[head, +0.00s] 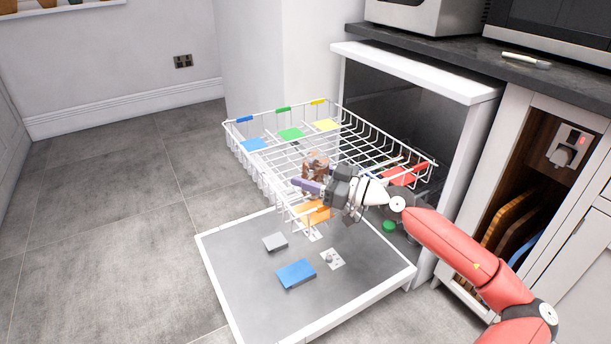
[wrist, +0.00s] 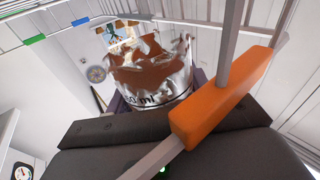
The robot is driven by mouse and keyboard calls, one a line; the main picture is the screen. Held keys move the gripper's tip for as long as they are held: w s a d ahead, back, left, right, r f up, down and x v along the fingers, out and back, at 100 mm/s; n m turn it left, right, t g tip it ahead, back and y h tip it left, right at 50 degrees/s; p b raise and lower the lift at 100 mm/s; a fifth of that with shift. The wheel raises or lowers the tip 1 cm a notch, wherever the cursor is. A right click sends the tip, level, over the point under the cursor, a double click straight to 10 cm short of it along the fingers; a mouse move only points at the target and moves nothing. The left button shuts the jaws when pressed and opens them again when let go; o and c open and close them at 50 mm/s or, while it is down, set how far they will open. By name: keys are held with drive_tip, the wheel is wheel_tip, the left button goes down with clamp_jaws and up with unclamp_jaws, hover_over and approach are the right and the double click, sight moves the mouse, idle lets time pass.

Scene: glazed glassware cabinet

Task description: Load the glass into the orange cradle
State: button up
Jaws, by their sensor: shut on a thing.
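The glass (head: 316,163) is clear with brown and white smears. My gripper (head: 318,186) is shut on it above the near side of the dish rack. The wrist view shows the glass (wrist: 150,72) between the purple finger pads, with "ml" lettering on its side. The orange cradle (head: 315,213) shows in the head view as an orange patch at the rack's near corner, just below my gripper. In the wrist view an orange tag (wrist: 222,98) on a rack wire lies close in front, right of the glass. The gap between glass and cradle is unclear.
The wire rack (head: 262,182) is pulled out over the open dishwasher door (head: 240,270). Blue (head: 254,144), green (head: 291,134) and yellow (head: 327,125) patches line its far side; a red one (head: 400,177) is at right. A blue block (head: 296,274) lies on the door.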

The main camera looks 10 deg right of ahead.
sight(327, 181)
drive_tip(key=shift+m+g, duration=0.3)
drive_tip(key=shift+g, duration=0.2)
drive_tip(key=f, duration=0.4)
drive_tip(key=a+f, duration=0.1)
drive_tip(key=f, duration=0.1)
drive_tip(key=shift+s+a+f, duration=0.1)
drive_tip(key=shift+f, duration=0.3)
drive_tip(key=o, duration=1.2)
drive_tip(key=shift+c, duration=0.2)
drive_tip(key=shift+t, duration=0.5)
drive_tip(key=s+d+r, duration=0.1)
drive_tip(key=d, duration=0.1)
drive_tip(key=s+d+r, duration=0.2)
drive_tip(key=d, duration=0.1)
drive_tip(key=s+d+r, duration=0.2)
drive_tip(key=d, duration=0.1)
drive_tip(key=shift+r, duration=0.3)
drive_tip(key=shift+a+r, duration=0.1)
drive_tip(key=shift+w+a+r+p, duration=0.1)
drive_tip(key=shift+w+a+p, duration=0.1)
drive_tip(key=shift+p, duration=0.1)
drive_tip(key=shift+d, duration=0.15)
